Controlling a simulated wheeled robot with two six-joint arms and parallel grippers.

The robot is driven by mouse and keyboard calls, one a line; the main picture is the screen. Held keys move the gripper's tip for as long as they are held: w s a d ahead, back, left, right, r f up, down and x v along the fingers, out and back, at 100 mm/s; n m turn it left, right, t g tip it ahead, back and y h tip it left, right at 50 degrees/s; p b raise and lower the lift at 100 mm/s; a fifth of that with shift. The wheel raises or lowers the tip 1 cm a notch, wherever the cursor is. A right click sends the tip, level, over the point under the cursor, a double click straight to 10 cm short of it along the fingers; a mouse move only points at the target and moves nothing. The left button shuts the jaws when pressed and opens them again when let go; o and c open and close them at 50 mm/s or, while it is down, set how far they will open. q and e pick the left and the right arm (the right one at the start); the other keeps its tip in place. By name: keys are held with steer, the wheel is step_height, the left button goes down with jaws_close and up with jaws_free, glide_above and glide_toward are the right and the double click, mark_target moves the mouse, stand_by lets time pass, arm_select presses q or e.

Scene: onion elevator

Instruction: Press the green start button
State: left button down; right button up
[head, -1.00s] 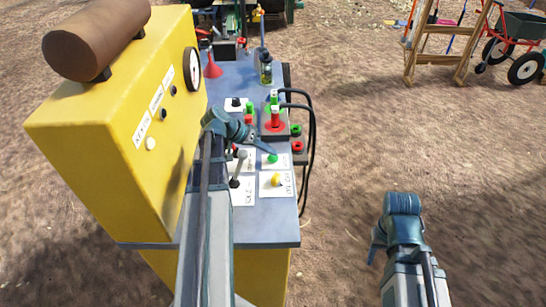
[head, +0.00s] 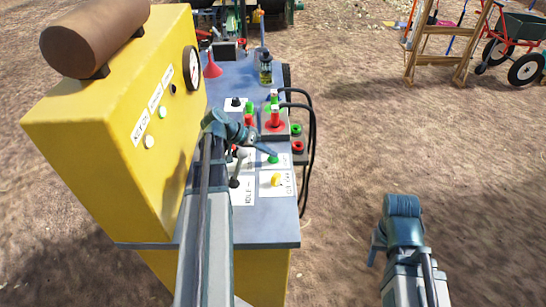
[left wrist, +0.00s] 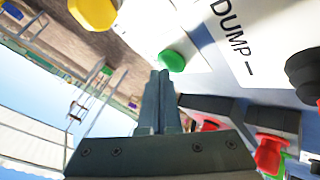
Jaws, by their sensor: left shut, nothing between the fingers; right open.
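The green button (head: 273,159) sits on a white label plate on the grey bench top. It also shows in the left wrist view (left wrist: 172,61), just beyond my fingertips. My left gripper (head: 272,151) is shut and empty, with its tips at the green button. Whether they touch it I cannot tell. My right gripper (head: 375,250) is open and empty, over bare ground to the right of the bench.
A yellow button (head: 276,179), black-knobbed levers (head: 234,182) and a red-and-green control (head: 275,118) crowd the bench. A yellow cabinet (head: 105,150) with a gauge and lamps stands at left. Black cables (head: 311,140) loop at right.

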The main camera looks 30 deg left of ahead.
mark_target(270, 158)
stand_by(0.4)
arm_select(q)
steer(key=shift+r+p, duration=0.95)
steer(key=shift+p, duration=0.05)
step_height(270, 158, up, 5)
steer(key=p, duration=0.5)
stand_by(0.4)
